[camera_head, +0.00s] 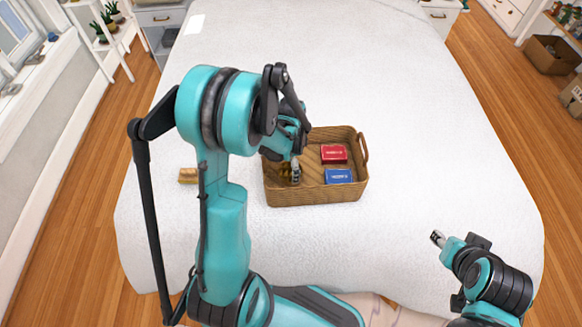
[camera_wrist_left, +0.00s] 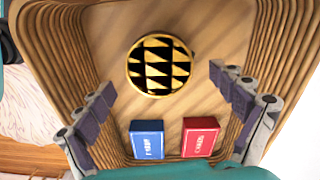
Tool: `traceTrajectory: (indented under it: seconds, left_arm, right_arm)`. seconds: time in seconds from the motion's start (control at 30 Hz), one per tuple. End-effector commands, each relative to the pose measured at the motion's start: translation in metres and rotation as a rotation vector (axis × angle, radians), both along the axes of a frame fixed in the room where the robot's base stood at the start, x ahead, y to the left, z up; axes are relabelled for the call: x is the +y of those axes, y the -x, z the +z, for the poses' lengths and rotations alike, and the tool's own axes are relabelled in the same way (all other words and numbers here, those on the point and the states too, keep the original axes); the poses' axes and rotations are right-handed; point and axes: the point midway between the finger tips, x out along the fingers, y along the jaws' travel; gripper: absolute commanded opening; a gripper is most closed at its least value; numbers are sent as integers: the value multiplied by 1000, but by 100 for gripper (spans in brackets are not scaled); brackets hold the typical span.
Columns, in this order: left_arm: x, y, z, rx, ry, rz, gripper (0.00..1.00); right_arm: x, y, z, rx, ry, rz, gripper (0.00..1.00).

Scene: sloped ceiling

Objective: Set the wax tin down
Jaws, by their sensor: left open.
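The wax tin (camera_wrist_left: 161,65), round with a black and gold triangle pattern, lies flat on the floor of a wicker basket (camera_head: 318,196). In the head view the tin (camera_head: 285,171) is partly hidden by my left gripper (camera_head: 295,170), which reaches down into the basket's left part. The wrist view shows my left gripper (camera_wrist_left: 168,108) open, its fingers spread wide to either side and apart from the tin. My right gripper (camera_head: 438,239) is over the front right of the bed, away from the basket; its jaws are too small to judge.
A red card box (camera_head: 334,154) and a blue card box (camera_head: 339,176) lie in the basket's right part. A small tan block (camera_head: 188,175) lies left of the basket. The white bed (camera_head: 430,130) is otherwise largely clear.

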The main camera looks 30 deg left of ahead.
Motion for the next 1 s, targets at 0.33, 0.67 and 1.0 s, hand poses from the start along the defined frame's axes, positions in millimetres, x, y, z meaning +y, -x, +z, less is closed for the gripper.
traceTrajectory:
  seconds: [0.33, 0.67, 1.0]
  left_arm:
    - [0, 0, 77, 0, 0, 0, 94]
    - [-11, 7, 116, -52, -10, 66, 94]
    - [-69, 60, 199, -355, 43, 457, 94]
  right_arm:
    - [0, 0, 31, 0, 0, 0, 40]
    - [0, 0, 35, 0, 0, 0, 40]
    - [0, 0, 35, 0, 0, 0, 40]
